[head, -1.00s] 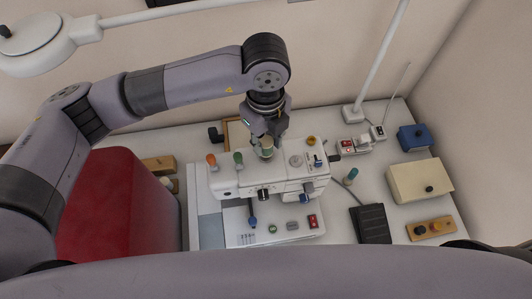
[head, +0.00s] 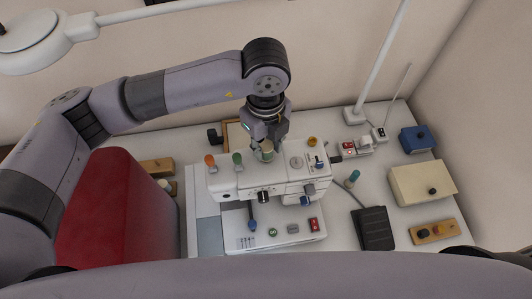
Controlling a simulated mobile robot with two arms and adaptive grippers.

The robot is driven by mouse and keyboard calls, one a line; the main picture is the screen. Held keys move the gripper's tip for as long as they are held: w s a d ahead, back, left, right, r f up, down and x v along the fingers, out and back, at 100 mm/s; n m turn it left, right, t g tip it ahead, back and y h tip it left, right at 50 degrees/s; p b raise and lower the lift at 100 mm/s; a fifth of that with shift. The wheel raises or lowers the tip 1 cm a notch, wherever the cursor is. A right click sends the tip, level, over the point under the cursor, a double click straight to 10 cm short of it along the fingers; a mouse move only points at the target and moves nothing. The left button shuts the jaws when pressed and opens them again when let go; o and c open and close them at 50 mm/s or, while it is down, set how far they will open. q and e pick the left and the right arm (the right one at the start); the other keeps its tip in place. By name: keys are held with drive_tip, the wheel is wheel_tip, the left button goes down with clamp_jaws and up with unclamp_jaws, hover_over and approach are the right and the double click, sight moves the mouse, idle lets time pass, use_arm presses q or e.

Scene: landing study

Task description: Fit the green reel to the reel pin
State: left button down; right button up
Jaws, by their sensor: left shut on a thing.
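My left gripper (head: 267,144) points straight down over the top of the white sewing machine (head: 290,176). Its fingers are shut on a short, pale green reel (head: 266,154), whose light round top shows between them. The reel is at the machine's top, near its back edge. The reel pin cannot be made out; the gripper and reel cover that spot, and I cannot tell whether the reel is around a pin or only above it. My right gripper is not in view.
An orange spool (head: 210,161) and a darker green spool (head: 238,159) stand left of the reel on the machine. A teal spool (head: 352,178), black pedal (head: 373,228) and cream box (head: 422,184) are to the right. A red padded block (head: 110,205) is at left.

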sight(266, 146)
use_arm(q)
drive_tip(key=shift+f, duration=0.1)
idle(0.6)
drive_tip(key=c, duration=1.2)
unclamp_jaws()
wheel_tip(266, 146, up, 12)
